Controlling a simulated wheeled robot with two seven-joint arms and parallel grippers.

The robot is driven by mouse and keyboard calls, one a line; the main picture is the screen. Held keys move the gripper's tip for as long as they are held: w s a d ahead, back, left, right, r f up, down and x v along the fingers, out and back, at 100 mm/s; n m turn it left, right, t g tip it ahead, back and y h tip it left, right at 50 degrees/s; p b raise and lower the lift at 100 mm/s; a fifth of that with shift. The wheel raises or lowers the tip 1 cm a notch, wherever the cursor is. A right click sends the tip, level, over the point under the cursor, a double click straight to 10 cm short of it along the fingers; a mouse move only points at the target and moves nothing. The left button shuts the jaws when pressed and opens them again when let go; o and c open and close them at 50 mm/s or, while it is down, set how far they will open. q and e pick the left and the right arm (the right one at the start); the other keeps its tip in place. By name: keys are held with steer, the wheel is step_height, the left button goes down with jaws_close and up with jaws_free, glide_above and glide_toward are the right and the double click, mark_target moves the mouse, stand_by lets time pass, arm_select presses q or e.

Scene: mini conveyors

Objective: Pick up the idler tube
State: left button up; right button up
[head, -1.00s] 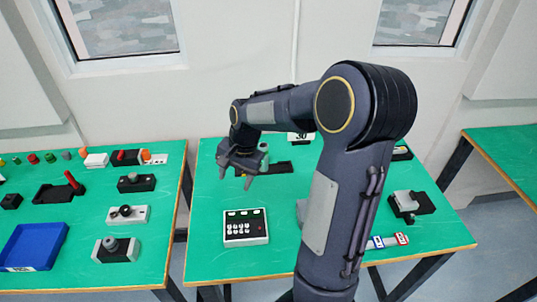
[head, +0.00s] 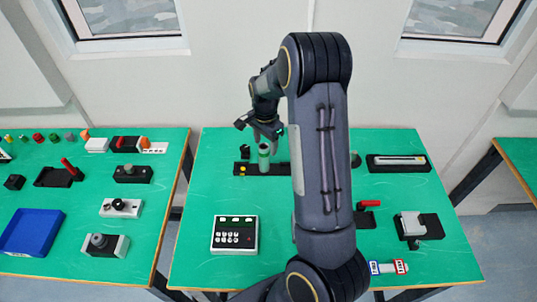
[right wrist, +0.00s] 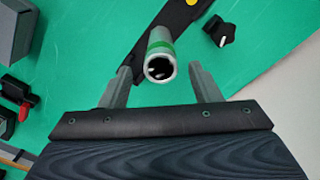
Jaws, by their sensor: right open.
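The idler tube, which I take to be the grey-green hollow tube with a green band (head: 264,158), stands upright on a long black base (head: 280,168) at the back of the middle table. My right gripper (head: 265,136) is at the tube's upper part in the head view. In the right wrist view the open end of the tube (right wrist: 161,66) lies between the two spread fingers (right wrist: 161,88), with a gap visible on each side. The gripper is open and holds nothing. My left gripper is not in view.
A black knob (right wrist: 218,32) stands close to the tube. A white-and-black keypad box (head: 235,234) stands nearer the front. A black holder with a pale bar (head: 398,162) lies at right. My right arm hides part of the table's middle. Green tabletop is clear left of the base.

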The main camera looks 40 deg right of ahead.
mark_target(264, 155)
steer(key=shift+f, duration=0.6)
steer(key=f+b, duration=0.2)
steer(key=f, duration=0.1)
steer(key=f+b, duration=0.1)
steer(key=f, duration=0.1)
steer(key=shift+a+b, duration=0.3)
steer(key=shift+r, duration=0.1)
steer(key=shift+c, duration=0.6)
steer(key=c, duration=1)
